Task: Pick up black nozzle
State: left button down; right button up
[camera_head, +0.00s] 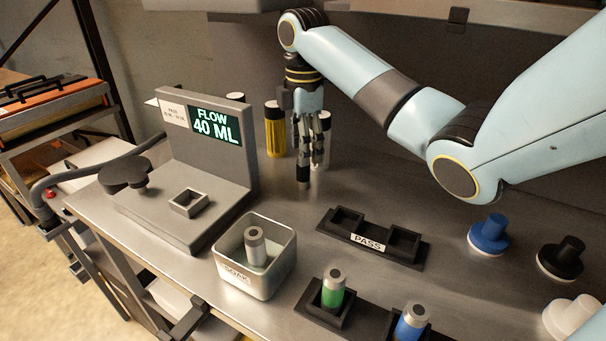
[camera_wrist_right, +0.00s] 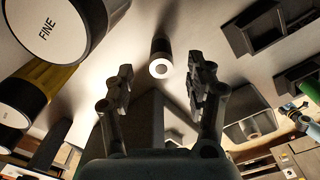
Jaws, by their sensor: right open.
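The black nozzle (camera_wrist_right: 160,52) is a dark cylinder with a pale ring at its near end. In the wrist view it lies ahead of and between the two fingers of my right gripper (camera_wrist_right: 160,80), with gaps on both sides. The fingers are open and hold nothing. In the head view the right gripper (camera_head: 311,155) points down at the back of the table. A dark piece (camera_head: 303,174) at its fingertips appears to be the same nozzle, partly hidden by the fingers. My left gripper is not in view.
A PASS rack (camera_head: 326,223) with empty slots is in front. A SOAK bin (camera_head: 228,268) holds a grey nozzle. Green (camera_head: 333,292) and blue (camera_head: 411,325) nozzles stand nearer. A flow tester (camera_head: 236,176) is at left.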

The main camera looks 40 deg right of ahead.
aim_at(303, 172)
notch_tip(303, 172, down, 5)
jog(key=shift+r, duration=0.2)
jog(key=shift+s+a, duration=0.1)
jog(key=shift+c, duration=0.4)
grip_shut()
